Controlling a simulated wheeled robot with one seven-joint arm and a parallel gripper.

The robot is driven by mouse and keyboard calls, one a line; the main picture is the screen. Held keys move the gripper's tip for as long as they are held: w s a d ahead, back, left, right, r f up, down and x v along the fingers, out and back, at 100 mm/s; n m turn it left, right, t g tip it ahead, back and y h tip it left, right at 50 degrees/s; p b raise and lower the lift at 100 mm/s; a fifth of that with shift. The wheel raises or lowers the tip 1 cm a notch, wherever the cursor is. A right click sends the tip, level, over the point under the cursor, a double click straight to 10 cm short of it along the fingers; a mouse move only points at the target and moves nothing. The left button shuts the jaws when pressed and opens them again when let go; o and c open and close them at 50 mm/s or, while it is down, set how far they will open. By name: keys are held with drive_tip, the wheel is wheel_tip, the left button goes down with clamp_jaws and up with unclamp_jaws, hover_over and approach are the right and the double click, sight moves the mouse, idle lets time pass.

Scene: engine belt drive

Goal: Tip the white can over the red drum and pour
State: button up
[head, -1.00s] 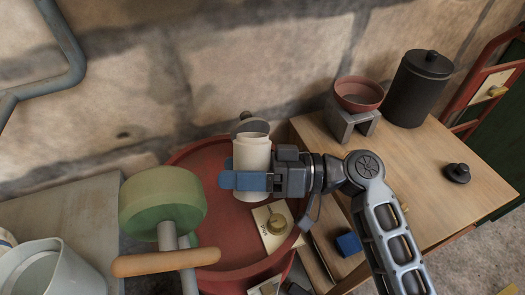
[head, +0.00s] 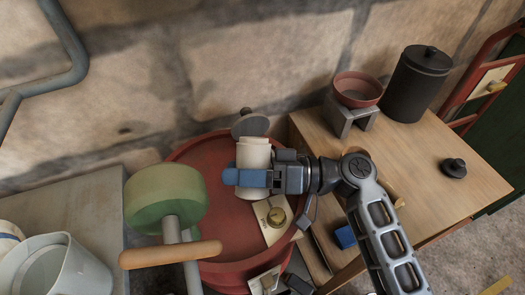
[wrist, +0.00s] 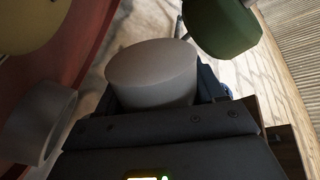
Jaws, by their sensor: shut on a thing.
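The white can (head: 253,153) is held in my gripper (head: 246,178) over the red drum (head: 190,154), in the head view. Blue fingers cross the can's middle, and its upper part leans towards the back wall. A grey round disc (head: 250,125) shows just behind the can's top. In the wrist view, a plain flat end of the can (wrist: 152,72) faces the camera between the jaws. The red drum (wrist: 45,65) fills the left side there. The can's mouth and any flow out of it are not visible.
A green wheel (head: 165,195) with a wooden handle (head: 170,254) stands left of the can, close to my gripper. A pale plate with a brass knob (head: 276,216) lies in front. The wooden table (head: 420,165) at right bears a red bowl (head: 358,88) and a black canister (head: 418,82).

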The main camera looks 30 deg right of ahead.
drive_tip(key=shift+s+a+f+m+p, duration=0.1)
drive_tip(key=shift+f+m+p, duration=0.15)
drive_tip(key=shift+m+p, duration=0.8)
drive_tip(key=shift+s+f+m+p, duration=0.1)
drive_tip(key=shift+f+m+p, duration=0.1)
drive_tip(key=shift+m+p, duration=0.85)
drive_tip(key=shift+r+m+t+p, duration=0.45)
drive_tip(key=shift+m+p, duration=0.35)
drive_tip(key=shift+p, duration=0.5)
drive_tip(key=shift+w+d+f+m+p, duration=0.2)
drive_tip(key=shift+w+m, duration=0.1)
drive_tip(key=shift+m, duration=0.15)
drive_tip(key=shift+w+d+f+m+p, duration=0.15)
drive_tip(key=shift+w+m, duration=0.15)
drive_tip(key=shift+m, duration=0.15)
idle(1.0)
drive_tip(key=shift+w+d+r+m+p, duration=0.1)
drive_tip(key=shift+r+m+p, duration=0.5)
drive_tip(key=shift+m+p, duration=0.4)
idle(0.7)
drive_tip(key=shift+w+d+f+m+h+p, duration=0.1)
drive_tip(key=shift+w+f+m+h+p, duration=0.15)
drive_tip(key=shift+m, duration=0.25)
idle(0.5)
